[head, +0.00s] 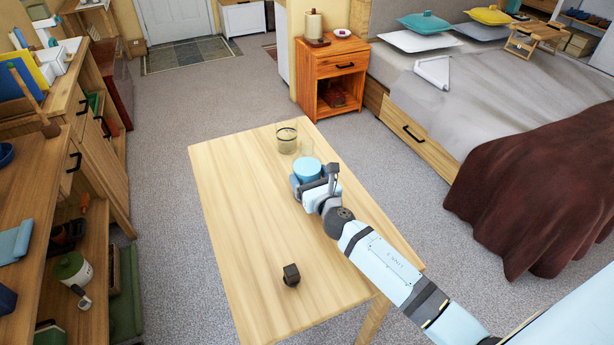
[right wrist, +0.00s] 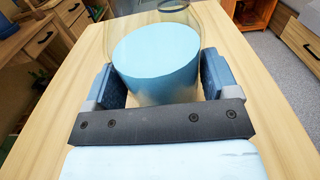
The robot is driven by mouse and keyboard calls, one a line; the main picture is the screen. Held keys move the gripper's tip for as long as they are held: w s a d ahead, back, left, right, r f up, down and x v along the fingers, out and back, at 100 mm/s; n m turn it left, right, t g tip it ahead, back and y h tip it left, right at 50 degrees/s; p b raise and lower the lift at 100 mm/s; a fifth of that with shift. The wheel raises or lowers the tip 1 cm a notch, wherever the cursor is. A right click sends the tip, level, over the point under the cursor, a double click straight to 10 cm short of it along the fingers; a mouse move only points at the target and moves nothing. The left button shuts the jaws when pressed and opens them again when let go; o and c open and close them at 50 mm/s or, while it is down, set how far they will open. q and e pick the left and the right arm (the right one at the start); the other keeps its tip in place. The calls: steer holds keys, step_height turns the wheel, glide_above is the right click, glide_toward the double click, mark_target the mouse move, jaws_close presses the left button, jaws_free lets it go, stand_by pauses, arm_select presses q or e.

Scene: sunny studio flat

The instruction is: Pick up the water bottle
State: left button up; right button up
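A clear cylindrical vessel with light blue contents (head: 308,168), which I take for the water bottle, stands on the wooden table (head: 225,200). My right gripper (head: 314,186) is low at its near side. In the right wrist view the fingers (right wrist: 163,88) stand wide apart, one on each side of the clear vessel (right wrist: 155,55). The gaps between fingers and wall are very small, and firm contact does not show. My left gripper is not in view.
A clear glass with a dark band (head: 287,138) stands just behind the vessel. A small dark block (head: 291,274) lies near the table's front. The table's left half is clear. An orange nightstand (head: 332,75) and a bed stand beyond.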

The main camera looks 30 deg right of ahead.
steer(key=c, duration=0.7)
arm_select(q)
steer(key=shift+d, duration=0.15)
arm_select(e)
steer(key=shift+o, duration=0.2)
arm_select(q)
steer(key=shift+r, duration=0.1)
arm_select(e)
steer(key=shift+r, duration=0.1)
steer(key=shift+r+p, duration=0.3)
steer(key=shift+r, duration=0.2)
arm_select(q)
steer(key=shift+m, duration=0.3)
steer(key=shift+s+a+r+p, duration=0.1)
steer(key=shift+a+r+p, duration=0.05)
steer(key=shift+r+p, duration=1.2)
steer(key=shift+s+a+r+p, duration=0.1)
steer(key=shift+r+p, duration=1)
steer(key=shift+p, duration=0.4)
arm_select(e)
step_height(320, 180, up, 19)
